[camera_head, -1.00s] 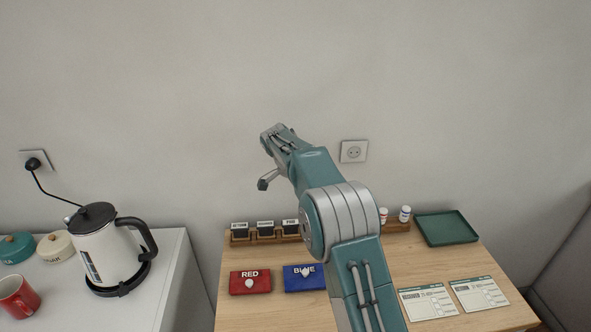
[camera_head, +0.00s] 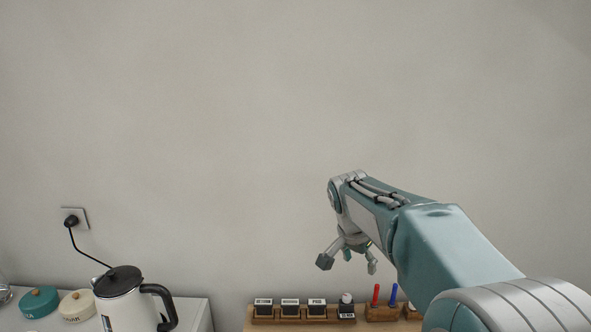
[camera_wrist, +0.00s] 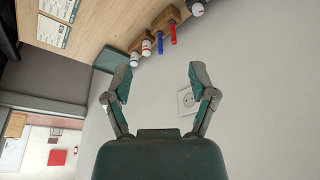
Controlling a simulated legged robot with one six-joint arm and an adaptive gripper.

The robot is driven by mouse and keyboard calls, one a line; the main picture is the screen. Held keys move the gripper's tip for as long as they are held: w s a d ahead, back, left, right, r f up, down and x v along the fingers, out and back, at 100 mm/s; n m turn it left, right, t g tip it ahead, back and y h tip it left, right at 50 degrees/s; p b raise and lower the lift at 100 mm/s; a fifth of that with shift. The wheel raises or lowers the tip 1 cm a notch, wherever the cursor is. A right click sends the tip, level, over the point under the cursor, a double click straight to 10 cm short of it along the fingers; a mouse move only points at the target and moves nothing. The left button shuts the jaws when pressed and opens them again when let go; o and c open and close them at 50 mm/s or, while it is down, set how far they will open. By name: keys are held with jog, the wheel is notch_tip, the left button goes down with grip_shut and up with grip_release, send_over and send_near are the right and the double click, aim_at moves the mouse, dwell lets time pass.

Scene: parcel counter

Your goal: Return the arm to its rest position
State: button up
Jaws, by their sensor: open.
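My gripper (camera_head: 347,262) hangs in the air in front of the bare wall, above the wooden rack at the back of the counter. In the wrist view my gripper (camera_wrist: 160,90) has its two fingers spread wide, with nothing between them. My teal and grey arm reaches in from the lower right of the head view and covers part of the counter there.
The wooden rack (camera_head: 262,320) holds several labelled stamps, and a red marker (camera_head: 376,294) and a blue marker (camera_head: 393,294) stand beside it. A kettle (camera_head: 118,306) and two lidded pots stand at left. The green tray (camera_wrist: 103,58) shows in the wrist view.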

jog(key=s+d+r+n+t+y, duration=0.1)
jog(key=s+r+n, duration=0.1)
jog(key=s, duration=0.5)
jog(key=s+d+r+n, duration=0.1)
jog(key=s+n, duration=0.1)
jog(key=s, duration=0.6)
jog(key=s+f+n+t, duration=0.1)
jog(key=s+f+n, duration=0.1)
jog(key=s, duration=0.5)
jog(key=s+f+n+t+y, duration=0.1)
jog(key=s+f+n, duration=0.1)
jog(key=s, duration=0.5)
jog(key=shift+a+f+n, duration=0.15)
jog(key=shift+f+n, duration=0.2)
jog(key=shift+n, duration=0.25)
dwell(0.4)
